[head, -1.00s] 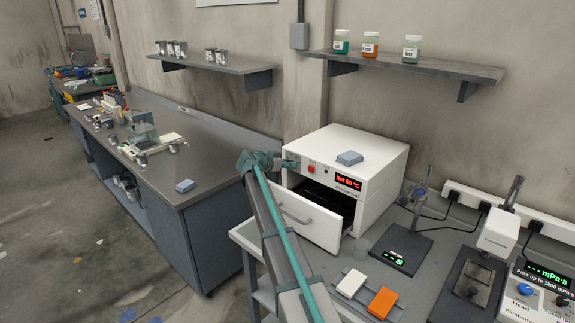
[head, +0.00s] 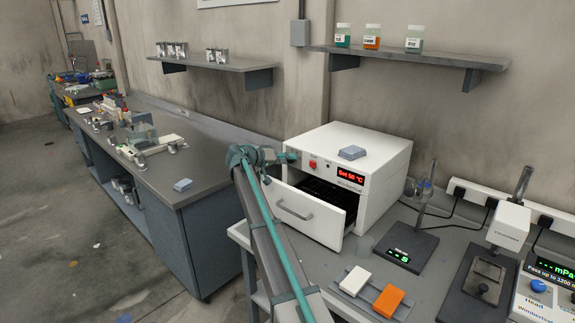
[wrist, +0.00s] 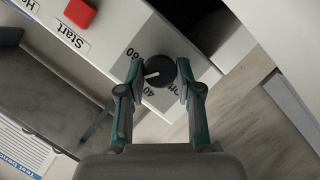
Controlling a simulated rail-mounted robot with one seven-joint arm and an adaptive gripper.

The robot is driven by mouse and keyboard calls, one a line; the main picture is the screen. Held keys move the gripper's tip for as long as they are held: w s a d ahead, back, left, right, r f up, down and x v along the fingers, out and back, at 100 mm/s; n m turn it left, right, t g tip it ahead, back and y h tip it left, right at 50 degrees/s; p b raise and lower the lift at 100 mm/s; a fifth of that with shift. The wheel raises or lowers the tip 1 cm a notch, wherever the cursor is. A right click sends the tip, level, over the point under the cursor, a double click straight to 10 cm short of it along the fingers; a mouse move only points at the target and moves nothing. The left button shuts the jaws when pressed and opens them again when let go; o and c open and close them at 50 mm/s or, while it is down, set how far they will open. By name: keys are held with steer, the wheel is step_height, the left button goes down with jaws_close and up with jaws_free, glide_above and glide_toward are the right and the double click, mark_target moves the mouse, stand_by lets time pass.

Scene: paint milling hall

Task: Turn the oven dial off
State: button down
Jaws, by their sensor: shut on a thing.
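The white oven (head: 378,160) stands on the right bench, and its red display (head: 350,174) appears to read "Set 50 °C". Its black dial (wrist: 160,72) shows in the wrist view between my fingers. The dial's white mark points left, between the "60" and "40" labels; a partly covered "Off" label sits at its lower right. My gripper (wrist: 160,78) is shut on the dial, one finger on each side. In the head view my gripper (head: 286,157) is at the left of the oven front and hides the dial.
The oven's front drawer (head: 305,215) with a handle stands open below my gripper. A red Start button (wrist: 80,13) is near the dial. A grey-blue block (head: 352,152) lies on the oven. A white block (head: 355,280) and orange block (head: 389,300) lie on the bench.

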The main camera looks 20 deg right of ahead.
steer(key=shift+w+a+f+n+g+h+b, duration=0.1)
steer(key=shift+n+g+h+b, duration=0.3)
steer(key=shift+n, duration=0.75)
steer(key=shift+s+d+f+n+g+h+b, duration=0.1)
steer(key=shift+n+h+b, duration=0.15)
steer(key=shift+n+h, duration=0.65)
steer(key=shift+w+a+f+n+g+h+b, duration=0.1)
steer(key=shift+n+g+h+b, duration=0.15)
steer(key=shift+n, duration=1.2)
steer(key=c, duration=0.8)
jaws_free()
